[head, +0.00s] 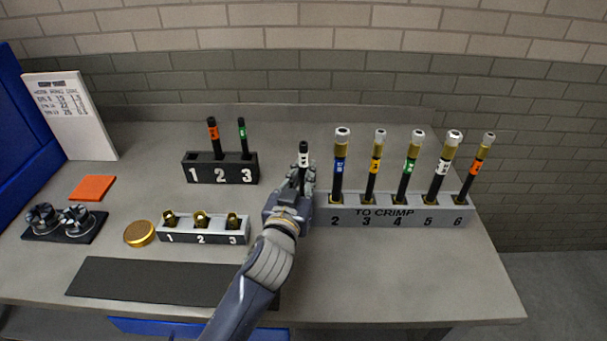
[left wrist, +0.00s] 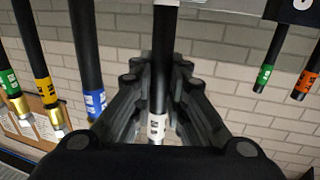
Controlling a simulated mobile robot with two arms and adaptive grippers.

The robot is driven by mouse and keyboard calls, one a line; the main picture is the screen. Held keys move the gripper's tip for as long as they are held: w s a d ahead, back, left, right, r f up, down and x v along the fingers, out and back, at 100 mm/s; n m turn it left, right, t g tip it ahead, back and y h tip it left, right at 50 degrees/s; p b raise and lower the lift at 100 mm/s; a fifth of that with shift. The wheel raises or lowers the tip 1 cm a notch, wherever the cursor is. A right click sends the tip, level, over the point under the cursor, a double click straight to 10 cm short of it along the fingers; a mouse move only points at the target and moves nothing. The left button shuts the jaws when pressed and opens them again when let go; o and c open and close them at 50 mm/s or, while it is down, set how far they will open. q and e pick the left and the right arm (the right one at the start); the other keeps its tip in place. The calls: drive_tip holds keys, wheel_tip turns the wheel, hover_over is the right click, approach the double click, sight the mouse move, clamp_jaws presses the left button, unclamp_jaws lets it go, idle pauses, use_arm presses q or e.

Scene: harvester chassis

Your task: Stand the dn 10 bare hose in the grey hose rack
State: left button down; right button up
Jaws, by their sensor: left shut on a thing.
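My left gripper (head: 303,182) is shut on a bare black hose (head: 304,150) with a white band and no fitting on its visible top end. The hose stands about upright. In the left wrist view the hose (left wrist: 162,70) runs between the two fingers (left wrist: 160,95), its white band near the palm. The grey hose rack (head: 400,215), marked TO CRIMP, is at the right; the gripper is at its left end and covers the place left of slot 2. I cannot tell whether the hose's lower end is in the rack. My right gripper is not in view.
Slots 2 to 6 of the grey rack hold hoses with brass ends, close right of the gripper. A black rack (head: 220,170) holds two bare hoses; its slot 1 is empty. A small grey rack (head: 203,238) holds brass fittings. The front right table is clear.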

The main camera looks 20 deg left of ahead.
use_arm(q)
drive_tip(key=shift+f, duration=0.15)
drive_tip(key=c, duration=1.5)
unclamp_jaws()
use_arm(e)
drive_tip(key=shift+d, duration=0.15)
use_arm(q)
drive_tip(key=s, duration=1.2)
drive_tip(key=shift+d+r, duration=0.2)
drive_tip(key=shift+d, duration=0.15)
